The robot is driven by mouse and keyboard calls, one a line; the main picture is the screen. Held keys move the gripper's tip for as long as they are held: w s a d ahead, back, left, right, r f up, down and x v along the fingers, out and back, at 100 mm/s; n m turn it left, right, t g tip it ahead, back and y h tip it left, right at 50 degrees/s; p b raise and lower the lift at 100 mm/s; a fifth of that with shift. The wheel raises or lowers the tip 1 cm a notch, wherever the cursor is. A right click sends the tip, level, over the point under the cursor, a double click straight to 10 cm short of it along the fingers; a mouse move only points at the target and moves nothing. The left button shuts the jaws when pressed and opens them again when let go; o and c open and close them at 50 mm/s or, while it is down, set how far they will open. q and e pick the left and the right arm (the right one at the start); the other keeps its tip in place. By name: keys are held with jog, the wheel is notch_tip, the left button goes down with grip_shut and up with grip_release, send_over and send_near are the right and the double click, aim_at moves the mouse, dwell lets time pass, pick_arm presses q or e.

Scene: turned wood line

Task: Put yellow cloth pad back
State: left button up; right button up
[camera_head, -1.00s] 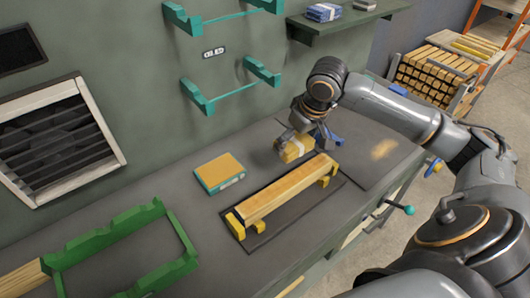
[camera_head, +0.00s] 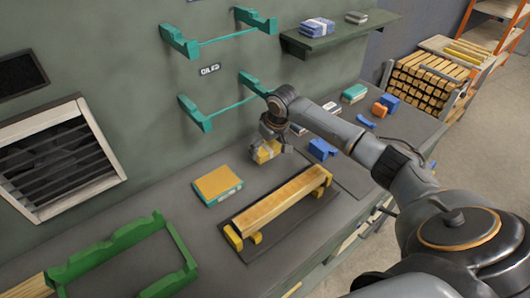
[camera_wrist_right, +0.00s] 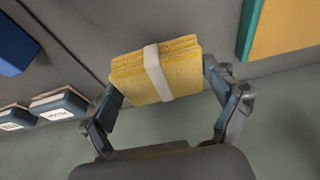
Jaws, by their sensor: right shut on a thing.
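The yellow cloth pad (camera_head: 267,152), a folded stack with a white band, is between the fingers of my right gripper (camera_head: 270,147), behind the wooden bar. In the right wrist view the pad (camera_wrist_right: 183,72) sits between both fingers of the right gripper (camera_wrist_right: 165,85), which is shut on it. In the head view a flat yellow-topped teal box (camera_head: 218,184) lies on the bench to the left of the pad. Part of it shows at the upper right of the wrist view (camera_wrist_right: 285,28). My left gripper is not in view.
A wooden bar (camera_head: 270,202) rests on yellow supports on a dark mat. A green frame (camera_head: 125,250) stands at front left. Blue blocks (camera_head: 321,149) and other small items lie to the right. Teal brackets (camera_head: 195,114) and a shelf (camera_head: 340,30) are on the wall.

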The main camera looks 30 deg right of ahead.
aim_at(265, 153)
jog(key=shift+w+a+f, duration=0.15)
jog(key=shift+w+f, duration=0.25)
jog(key=shift+f, duration=0.1)
notch_tip(265, 153, down, 2)
jog(key=shift+s+f+p, duration=0.1)
jog(key=shift+p, duration=0.65)
jog(key=shift+f, duration=0.4)
jog(key=shift+f, duration=0.15)
jog(key=o, duration=0.8)
jog(key=b+v, duration=0.1)
jog(key=v, duration=1.1)
jog(key=shift+r+b, duration=0.2)
jog(key=shift+b, duration=0.1)
